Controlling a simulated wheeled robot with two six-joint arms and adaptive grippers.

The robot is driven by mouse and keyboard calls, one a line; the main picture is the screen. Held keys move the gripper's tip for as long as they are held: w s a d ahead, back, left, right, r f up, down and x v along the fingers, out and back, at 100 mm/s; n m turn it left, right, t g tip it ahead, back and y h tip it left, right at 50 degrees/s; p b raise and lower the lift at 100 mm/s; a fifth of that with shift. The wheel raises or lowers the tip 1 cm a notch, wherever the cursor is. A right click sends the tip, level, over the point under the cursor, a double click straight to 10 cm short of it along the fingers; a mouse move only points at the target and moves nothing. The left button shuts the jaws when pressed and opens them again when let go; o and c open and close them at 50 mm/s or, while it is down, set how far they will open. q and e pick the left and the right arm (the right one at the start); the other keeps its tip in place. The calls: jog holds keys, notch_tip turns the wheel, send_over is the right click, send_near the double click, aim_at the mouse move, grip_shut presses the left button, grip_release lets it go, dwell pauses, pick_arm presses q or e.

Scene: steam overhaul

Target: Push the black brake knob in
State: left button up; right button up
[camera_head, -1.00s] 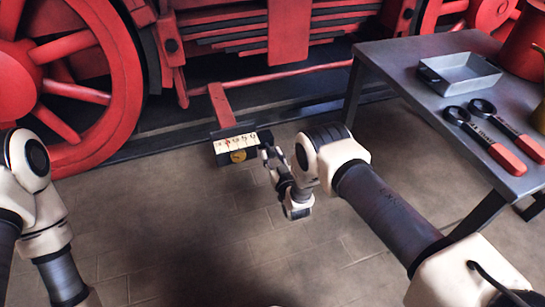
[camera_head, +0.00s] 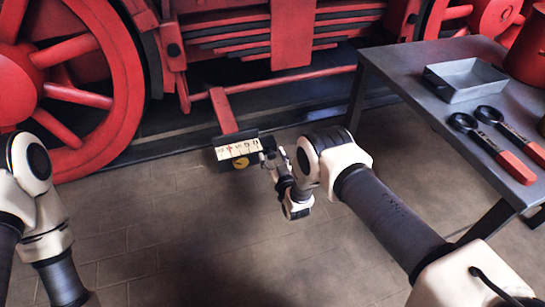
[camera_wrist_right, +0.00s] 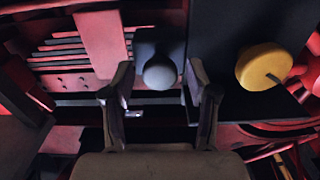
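The black knob (camera_wrist_right: 160,73) is a round dark grey-black button on a short stem, in the upper middle of the right wrist view. My right gripper (camera_wrist_right: 160,82) is open, its two fingers on either side of the knob with gaps between. I cannot tell how far the tips are from the panel. In the head view the right gripper (camera_head: 268,157) is at the right end of a small dark box (camera_head: 256,135) with a pale labelled strip (camera_head: 238,148). It hides the black knob there. My left gripper is out of view; only its arm shows at the left.
A yellow knob (camera_wrist_right: 262,66) is on the same box, right of the black one in the wrist view. A red bar (camera_head: 222,110) runs from the box to the red locomotive frame. A grey table (camera_head: 400,62) with a tray (camera_head: 464,80) and wrenches stands at the right.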

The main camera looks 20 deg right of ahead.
jog(key=s, duration=1.2)
jog(key=shift+d, duration=0.2)
jog(key=shift+s+f, duration=0.1)
